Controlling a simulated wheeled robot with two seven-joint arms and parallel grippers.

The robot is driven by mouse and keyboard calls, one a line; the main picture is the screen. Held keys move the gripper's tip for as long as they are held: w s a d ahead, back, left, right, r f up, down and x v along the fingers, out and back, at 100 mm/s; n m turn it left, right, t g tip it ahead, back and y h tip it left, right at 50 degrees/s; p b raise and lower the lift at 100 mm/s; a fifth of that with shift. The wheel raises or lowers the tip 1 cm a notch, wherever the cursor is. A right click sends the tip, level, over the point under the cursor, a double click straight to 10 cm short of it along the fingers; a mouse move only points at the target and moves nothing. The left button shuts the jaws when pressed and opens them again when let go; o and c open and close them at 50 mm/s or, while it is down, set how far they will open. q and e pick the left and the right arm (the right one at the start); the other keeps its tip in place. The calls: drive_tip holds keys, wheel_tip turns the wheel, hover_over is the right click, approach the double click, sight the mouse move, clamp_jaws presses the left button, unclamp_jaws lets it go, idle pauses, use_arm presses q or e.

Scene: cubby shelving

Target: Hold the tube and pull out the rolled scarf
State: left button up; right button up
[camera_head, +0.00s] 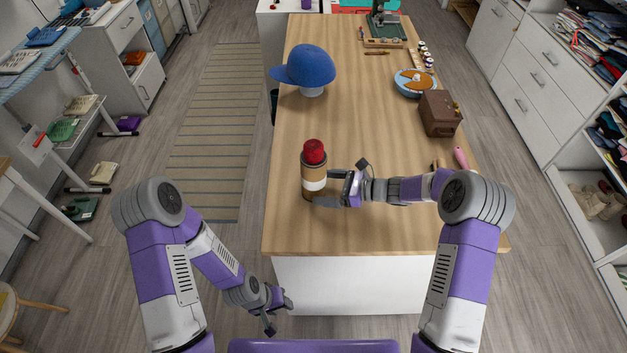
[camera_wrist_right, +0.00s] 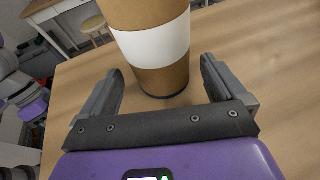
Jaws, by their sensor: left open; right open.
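A brown cardboard-coloured tube (camera_head: 308,191) with a white band stands upright near the front left of the wooden table. The rolled red scarf (camera_head: 314,151) sticks out of its top. My right gripper (camera_head: 324,188) is open at the tube's lower right side. In the right wrist view the tube (camera_wrist_right: 152,42) stands between and just ahead of the open fingers (camera_wrist_right: 162,80), and its top with the scarf is out of frame. My left gripper (camera_head: 280,315) is open and empty, low in front of the table and to the left, away from the tube.
The wooden table (camera_head: 350,120) has clear room behind the tube. A blue cap (camera_head: 307,67) on a stand is at the back left. A brown box (camera_head: 440,113), a blue dish (camera_head: 415,83) and a pink-handled tool (camera_head: 461,158) lie along the right side.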

sight(317, 186)
drive_tip(key=shift+b+x, duration=0.5)
drive_tip(key=shift+x, duration=1.2)
drive_tip(key=c, duration=0.7)
drive_tip(key=o, duration=0.6)
drive_tip(key=c, duration=0.6)
